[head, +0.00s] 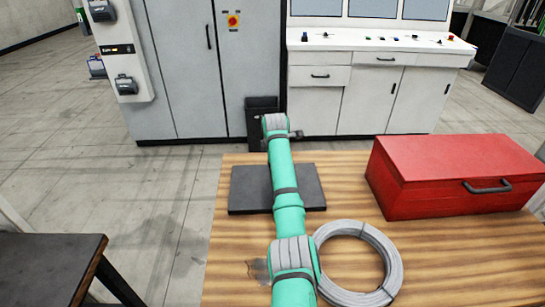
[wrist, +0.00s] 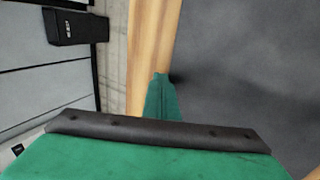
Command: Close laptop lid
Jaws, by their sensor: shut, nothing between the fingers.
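The laptop (head: 250,191) is a dark grey flat slab on the wooden table, near its far left corner. It looks flat, and I see no raised lid or screen in the head view. My green arm crosses over it and hides its middle. In the wrist view the laptop (wrist: 245,80) fills the right side as a plain dark surface. My gripper (wrist: 160,77) shows there as a narrow green tip, shut and empty, beside the laptop's edge. Whether it touches the laptop I cannot tell. In the head view my arm's end hides the fingers.
A red toolbox (head: 450,170) stands right of the laptop. A grey cable coil (head: 393,262) lies nearer, beside my arm.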

